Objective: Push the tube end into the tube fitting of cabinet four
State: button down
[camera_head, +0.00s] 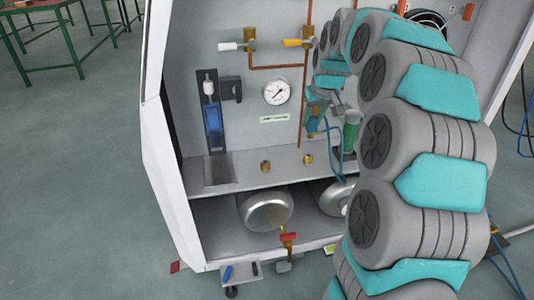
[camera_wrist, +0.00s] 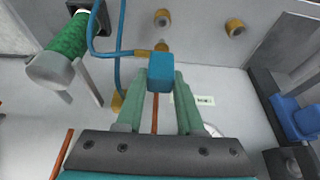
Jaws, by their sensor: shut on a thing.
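My gripper (camera_wrist: 160,82) is shut on a blue block at the tube end (camera_wrist: 160,73), between its two grey-green fingers. A brass piece shows just beyond the block, beside a brass stub and the thin blue tube (camera_wrist: 97,38). Two brass fittings (camera_wrist: 235,27) (camera_wrist: 162,17) stand on the cabinet shelf, apart from my fingertips. In the head view they show as the left fitting (camera_head: 265,167) and the right fitting (camera_head: 308,159). There my gripper (camera_head: 316,112) is above the right fitting, partly hidden by my arm. Contact between tube end and a fitting cannot be told.
A green-sleeved part (camera_wrist: 70,38) is close to the blue tube. A gauge (camera_head: 276,91), brass valves (camera_head: 250,40) and a blue device (camera_head: 213,112) are on the back panel. Silver cylinders (camera_head: 265,208) lie below the shelf (camera_head: 240,177).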

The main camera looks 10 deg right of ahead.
aim_at(312, 134)
dwell(0.4)
jog(key=shift+f, duration=0.55)
jog(key=shift+f, duration=0.1)
jog(key=shift+f+b, duration=0.7)
jog(key=shift+f, duration=0.6)
jog(key=shift+f+b, duration=0.55)
jog(key=shift+f, duration=0.95)
dwell(0.8)
jog(key=shift+c, duration=2.2)
grip_release()
jog(key=v, duration=0.7)
jog(key=shift+s+r, duration=0.2)
jog(key=shift+r, duration=0.15)
